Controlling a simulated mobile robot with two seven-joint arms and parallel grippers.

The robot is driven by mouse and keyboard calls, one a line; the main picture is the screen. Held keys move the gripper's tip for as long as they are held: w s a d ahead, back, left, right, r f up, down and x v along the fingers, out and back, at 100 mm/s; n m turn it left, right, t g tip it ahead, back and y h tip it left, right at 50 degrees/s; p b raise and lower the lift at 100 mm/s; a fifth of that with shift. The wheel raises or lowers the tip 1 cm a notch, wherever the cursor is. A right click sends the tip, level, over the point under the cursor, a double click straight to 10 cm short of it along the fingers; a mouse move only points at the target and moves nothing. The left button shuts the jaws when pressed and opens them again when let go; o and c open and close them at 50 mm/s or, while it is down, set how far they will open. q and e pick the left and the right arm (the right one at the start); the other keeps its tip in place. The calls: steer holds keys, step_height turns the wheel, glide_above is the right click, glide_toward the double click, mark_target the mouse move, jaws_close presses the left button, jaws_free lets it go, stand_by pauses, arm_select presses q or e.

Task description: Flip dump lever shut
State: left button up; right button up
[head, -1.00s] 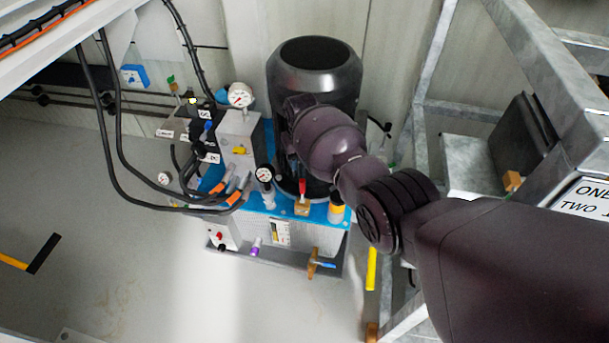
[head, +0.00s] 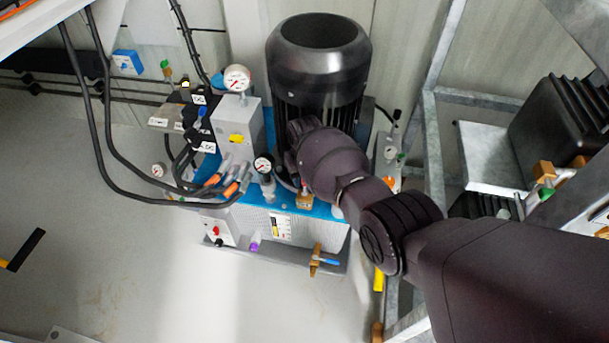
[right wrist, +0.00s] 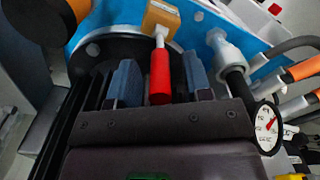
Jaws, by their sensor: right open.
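The dump lever has a red handle (right wrist: 160,76) on a thin metal stem, joined to a brass valve block (right wrist: 172,16) on the blue top plate. The brass block also shows in the head view (head: 304,200), where my arm hides most of the lever. My right gripper (right wrist: 161,82) is open, with its blue-padded fingers on either side of the red handle and gaps on both sides. In the head view the right arm covers the front of the black motor (head: 320,70), and its fingers are hidden. My left gripper is out of view.
A pressure gauge (right wrist: 266,127) and its black fitting stand close to the right finger in the wrist view. Black hoses (head: 105,170) with orange ends run to the left of the pump. A galvanized frame (head: 430,150) stands at right. Open floor (head: 90,270) lies at left.

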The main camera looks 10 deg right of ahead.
steer(key=shift+r, duration=0.1)
jaws_close()
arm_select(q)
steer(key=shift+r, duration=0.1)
arm_select(e)
steer(key=shift+s+a+r+t+p, duration=0.2)
steer(key=shift+s+t+p, duration=0.25)
steer(key=shift+t+p, duration=0.35)
arm_select(q)
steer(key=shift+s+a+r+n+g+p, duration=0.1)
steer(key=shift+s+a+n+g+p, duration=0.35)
steer(key=shift+p, duration=0.6)
arm_select(e)
steer(key=s+t, duration=0.1)
steer(key=s+f+t+h, duration=0.1)
steer(key=t, duration=0.1)
steer(key=s+a+f+t+h, duration=0.1)
steer(key=t, duration=0.1)
steer(key=shift+s, duration=0.35)
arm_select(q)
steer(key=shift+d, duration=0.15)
